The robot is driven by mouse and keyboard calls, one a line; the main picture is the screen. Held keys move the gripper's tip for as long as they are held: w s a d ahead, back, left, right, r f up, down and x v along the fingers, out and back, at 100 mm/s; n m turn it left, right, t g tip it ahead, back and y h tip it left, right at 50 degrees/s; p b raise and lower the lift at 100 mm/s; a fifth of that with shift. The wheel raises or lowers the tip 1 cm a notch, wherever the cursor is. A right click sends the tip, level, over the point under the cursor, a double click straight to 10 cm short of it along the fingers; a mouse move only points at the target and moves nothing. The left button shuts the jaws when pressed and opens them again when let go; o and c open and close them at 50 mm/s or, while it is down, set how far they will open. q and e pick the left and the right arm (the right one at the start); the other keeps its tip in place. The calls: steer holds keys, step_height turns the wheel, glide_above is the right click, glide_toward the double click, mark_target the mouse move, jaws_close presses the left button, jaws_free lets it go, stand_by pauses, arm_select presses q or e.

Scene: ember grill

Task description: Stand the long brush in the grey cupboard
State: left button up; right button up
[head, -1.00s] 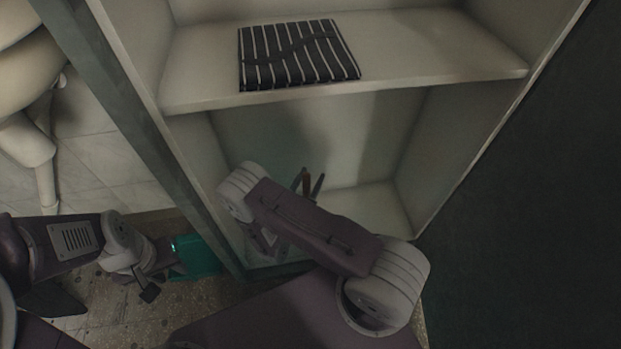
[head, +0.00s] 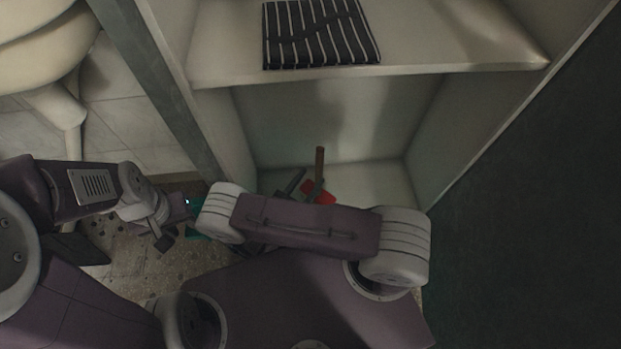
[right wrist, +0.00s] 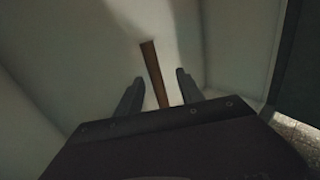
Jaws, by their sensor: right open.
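The long brush has a brown handle (head: 319,163) and a red head (head: 322,190). In the head view it stands roughly upright inside the lower compartment of the grey cupboard (head: 230,77), red end down. Its lower part is partly hidden by my right arm. My right gripper (head: 303,182) is low in that compartment beside the handle. In the right wrist view the handle (right wrist: 152,68) rises between the two spread fingers of the gripper (right wrist: 159,90), with gaps on both sides. My left gripper (head: 178,206) is outside, left of the cupboard; its fingers are not clear.
A striped dark cloth (head: 320,32) lies on the cupboard shelf above. A teal object (head: 198,233) shows by my left gripper, partly hidden by my right arm; whether it is held is unclear. A white basin (head: 45,45) with pipe stands left. A dark wall (head: 530,190) is on the right.

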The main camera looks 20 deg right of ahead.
steer(key=s+d+r+m+g+y, duration=0.55)
steer(key=s+m+g, duration=0.45)
steer(key=m+g, duration=0.45)
step_height(320, 180, up, 8)
steer(key=w+a+m+t+y, duration=0.2)
steer(key=m+t+y, duration=0.2)
steer(key=m+y, duration=0.4)
steer(key=m, duration=0.3)
steer(key=shift+w+a+f+t+y, duration=0.25)
steer(key=shift+a+t+y, duration=0.1)
steer(key=shift+a, duration=0.05)
